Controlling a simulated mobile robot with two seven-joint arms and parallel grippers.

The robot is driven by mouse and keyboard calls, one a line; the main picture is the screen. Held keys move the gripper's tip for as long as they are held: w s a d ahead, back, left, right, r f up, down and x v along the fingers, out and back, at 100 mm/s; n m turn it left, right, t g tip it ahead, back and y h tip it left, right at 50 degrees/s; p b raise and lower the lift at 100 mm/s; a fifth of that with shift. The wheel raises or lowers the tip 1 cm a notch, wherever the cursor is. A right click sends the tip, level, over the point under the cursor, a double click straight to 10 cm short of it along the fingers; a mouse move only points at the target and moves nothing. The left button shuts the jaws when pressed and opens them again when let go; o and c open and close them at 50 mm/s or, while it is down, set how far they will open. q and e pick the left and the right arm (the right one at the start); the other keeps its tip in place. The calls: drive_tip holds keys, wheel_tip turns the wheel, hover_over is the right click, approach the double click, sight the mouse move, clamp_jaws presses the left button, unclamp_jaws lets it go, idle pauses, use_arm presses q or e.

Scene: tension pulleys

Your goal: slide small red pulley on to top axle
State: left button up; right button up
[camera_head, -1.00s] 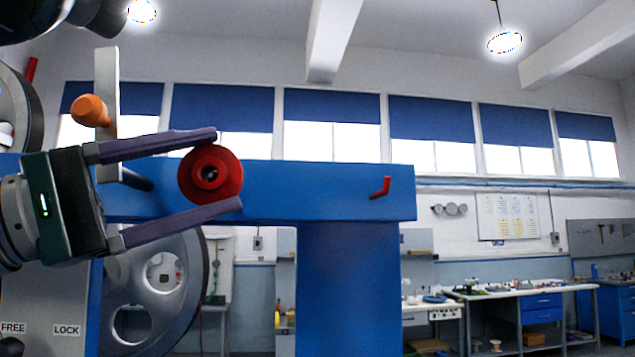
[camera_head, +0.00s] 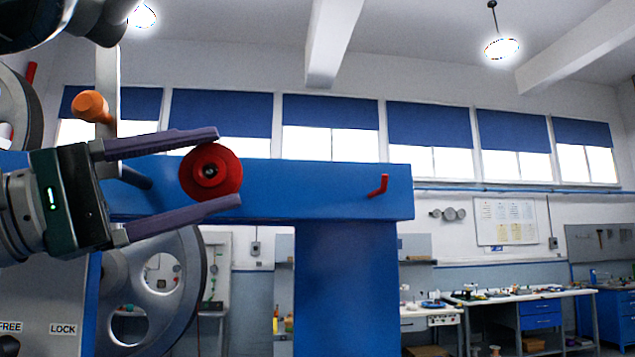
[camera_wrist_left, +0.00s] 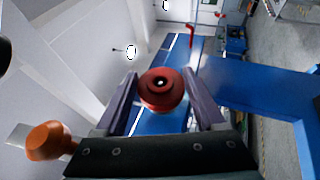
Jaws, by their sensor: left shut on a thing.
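The small red pulley (camera_head: 211,172) is in front of the blue beam, its round face and dark centre hole turned to the head camera. My left gripper (camera_head: 228,168) is shut on it, one finger above and one below. In the left wrist view the pulley (camera_wrist_left: 162,90) sits between the two fingers, with a small light spot in its dark centre. The top axle is not clearly seen; I cannot tell whether the pulley is around it. My right gripper is not in view.
A bent red peg (camera_head: 378,187) sticks out of the blue beam (camera_head: 310,185) to the right. An orange knob (camera_head: 92,107) on a grey lever is just above my left gripper. A large grey wheel (camera_head: 160,290) is below. Workbenches stand far behind.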

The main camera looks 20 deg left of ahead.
use_arm(q)
drive_tip(key=shift+w+a, duration=0.1)
drive_tip(key=shift+w, duration=0.1)
idle(0.4)
drive_tip(key=shift+w+b, duration=0.1)
drive_tip(key=shift+b, duration=0.25)
drive_tip(key=shift+s+f, duration=0.1)
drive_tip(key=shift+s, duration=0.1)
drive_tip(key=shift+b, duration=0.3)
idle(0.5)
